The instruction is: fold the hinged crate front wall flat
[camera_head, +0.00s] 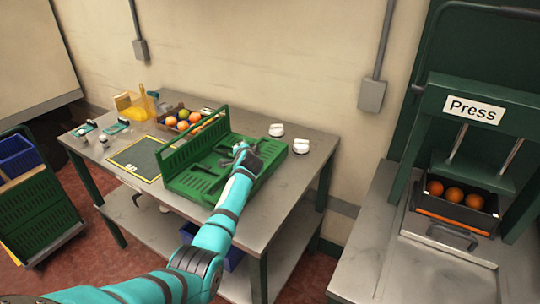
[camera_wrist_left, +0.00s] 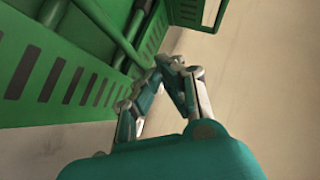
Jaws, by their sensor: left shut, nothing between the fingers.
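The green slatted crate (camera_head: 271,172) sits on the grey table. One long slatted wall (camera_head: 190,143) stands upright along its far-left side. The rest looks low, and I cannot tell which panel is the hinged front wall. My left gripper (camera_head: 241,150) is shut and empty over the right part of the crate; its arm hides part of the near side. In the left wrist view the fingertips (camera_wrist_left: 170,62) are together close to a slotted green crate panel (camera_wrist_left: 60,75); I cannot tell whether they touch it. My right gripper is not in view.
A box of oranges (camera_head: 182,120), a yellow container (camera_head: 130,104) and a dark mat (camera_head: 137,158) lie left of the crate. The press (camera_head: 470,120) with a box of oranges is at the right.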

